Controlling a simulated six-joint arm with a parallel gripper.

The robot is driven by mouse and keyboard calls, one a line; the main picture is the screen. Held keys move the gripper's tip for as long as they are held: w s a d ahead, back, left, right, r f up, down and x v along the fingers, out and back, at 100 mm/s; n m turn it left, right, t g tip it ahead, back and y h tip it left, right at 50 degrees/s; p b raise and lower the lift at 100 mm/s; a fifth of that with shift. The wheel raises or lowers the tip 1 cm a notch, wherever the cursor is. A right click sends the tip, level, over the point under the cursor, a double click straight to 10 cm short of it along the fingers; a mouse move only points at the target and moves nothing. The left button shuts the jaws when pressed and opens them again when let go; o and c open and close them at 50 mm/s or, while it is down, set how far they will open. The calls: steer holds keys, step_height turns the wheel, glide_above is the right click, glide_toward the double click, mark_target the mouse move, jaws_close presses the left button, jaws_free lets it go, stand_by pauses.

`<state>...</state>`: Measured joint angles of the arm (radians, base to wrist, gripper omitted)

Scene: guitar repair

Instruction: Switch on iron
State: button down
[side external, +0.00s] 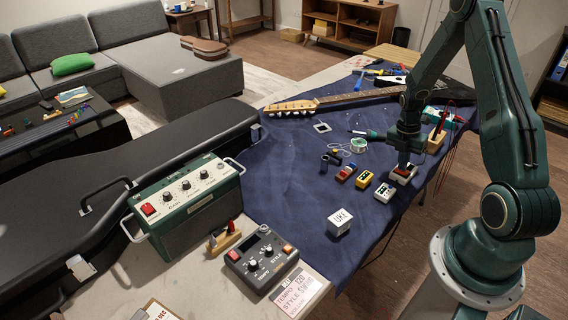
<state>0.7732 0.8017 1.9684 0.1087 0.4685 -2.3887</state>
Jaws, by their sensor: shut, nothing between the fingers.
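A slim pen-like tool with a dark grip (366,134), which looks like the soldering iron, lies behind and left of the gripper. No lit indicator can be made out.
Small red, yellow and white pedals (364,179) stand just left of the gripper. A green amplifier (188,205) stands left. The cloth's left middle is clear.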

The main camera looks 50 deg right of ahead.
steer(key=shift+r, duration=0.1)
step_height(320, 180, up, 14)
steer(key=w, duration=0.2)
stand_by(0.5)
steer(key=shift+s+f, duration=0.1)
steer(key=shift+f, duration=0.1)
steer(key=shift+s+r, duration=0.1)
steer(key=shift+s, duration=0.6)
glide_toward(395, 169)
steer(key=s+f, duration=0.1)
steer(key=f, duration=0.1)
steer(key=s+f, duration=0.3)
steer(key=f, duration=0.1)
steer(key=shift+s+d+f, duration=0.15)
steer(key=shift+d, duration=0.2)
stand_by(0.4)
